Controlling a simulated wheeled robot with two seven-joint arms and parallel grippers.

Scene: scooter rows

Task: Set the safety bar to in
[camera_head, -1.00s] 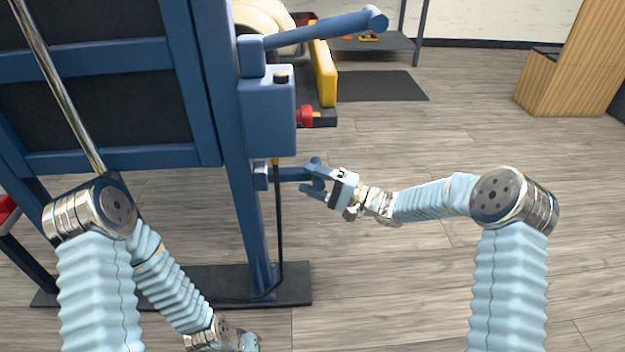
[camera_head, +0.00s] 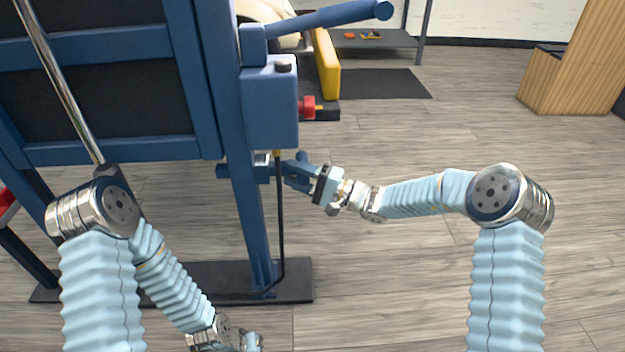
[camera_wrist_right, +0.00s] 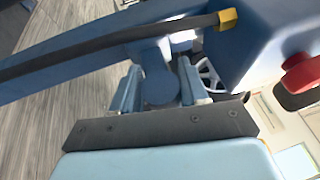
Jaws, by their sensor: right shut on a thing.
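My right gripper (camera_head: 290,172) is at that right end, close beside the post. In the right wrist view the rounded blue end of the bar (camera_wrist_right: 160,86) sits between the two fingers of my right gripper (camera_wrist_right: 159,92), which is shut on it. My left gripper (camera_head: 248,342) is low at the bottom edge, and its fingers are too cut off to judge.
The blue post (camera_head: 248,225) stands on a dark base plate (camera_head: 220,290). A blue box (camera_head: 270,108) with a lever (camera_head: 330,17) and a red knob (camera_head: 308,107) is above my right gripper. A black cable (camera_head: 281,215) hangs alongside.

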